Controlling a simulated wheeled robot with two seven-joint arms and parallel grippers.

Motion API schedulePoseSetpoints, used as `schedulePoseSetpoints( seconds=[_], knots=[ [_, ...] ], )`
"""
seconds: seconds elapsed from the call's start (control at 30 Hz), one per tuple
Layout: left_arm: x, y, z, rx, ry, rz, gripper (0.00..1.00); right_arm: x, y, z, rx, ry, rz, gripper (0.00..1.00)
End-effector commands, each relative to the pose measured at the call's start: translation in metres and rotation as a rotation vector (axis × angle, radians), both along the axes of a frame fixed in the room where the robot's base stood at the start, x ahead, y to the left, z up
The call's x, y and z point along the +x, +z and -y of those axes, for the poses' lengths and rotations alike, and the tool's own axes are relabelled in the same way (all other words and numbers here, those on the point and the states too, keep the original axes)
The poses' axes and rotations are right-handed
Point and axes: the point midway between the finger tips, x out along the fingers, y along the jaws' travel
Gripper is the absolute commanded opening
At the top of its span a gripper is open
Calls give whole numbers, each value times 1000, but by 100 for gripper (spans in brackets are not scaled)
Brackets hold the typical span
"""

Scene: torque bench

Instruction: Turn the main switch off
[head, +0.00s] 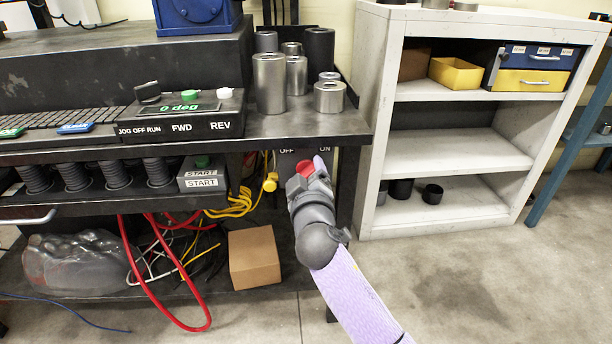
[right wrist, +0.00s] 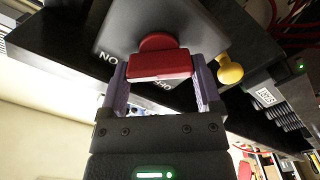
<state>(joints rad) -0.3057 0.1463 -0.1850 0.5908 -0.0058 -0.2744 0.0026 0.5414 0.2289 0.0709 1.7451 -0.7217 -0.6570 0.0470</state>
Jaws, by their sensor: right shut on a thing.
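The main switch has a red handle (right wrist: 160,65) on a dark grey box under the bench's right end. In the head view the red handle (head: 305,168) shows just below the OFF and ON labels, largely hidden by my right gripper (head: 303,180). In the right wrist view my right gripper (right wrist: 160,90) has its two purple fingers on either side of the handle, shut on it. I cannot tell which label the handle points to. My left gripper is not in view.
A yellow knob (head: 270,182) hangs left of the switch, also in the right wrist view (right wrist: 229,70). Metal cylinders (head: 270,83) stand on the bench above. A cardboard box (head: 254,258) and red cables (head: 150,270) are below. A white shelf (head: 368,130) stands to the right.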

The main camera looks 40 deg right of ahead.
Motion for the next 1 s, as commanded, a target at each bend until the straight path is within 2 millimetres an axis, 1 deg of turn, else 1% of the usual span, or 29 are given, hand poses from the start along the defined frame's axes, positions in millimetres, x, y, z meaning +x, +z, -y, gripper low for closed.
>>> schedulePoseSetpoints(
  seconds=[0.17, 0.37, 0.67, 1.0],
  knots=[
    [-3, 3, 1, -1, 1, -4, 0, 0, 0, 0, -12, 1, -8, 23],
    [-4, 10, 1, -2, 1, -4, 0, 0, 1, 0, -82, 0, -52, 24],
    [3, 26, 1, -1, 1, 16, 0, 0, 1, -1, -300, 1, -185, 23],
    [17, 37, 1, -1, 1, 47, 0, 1, -1, -2, -578, 1, -355, 24]
  ],
)
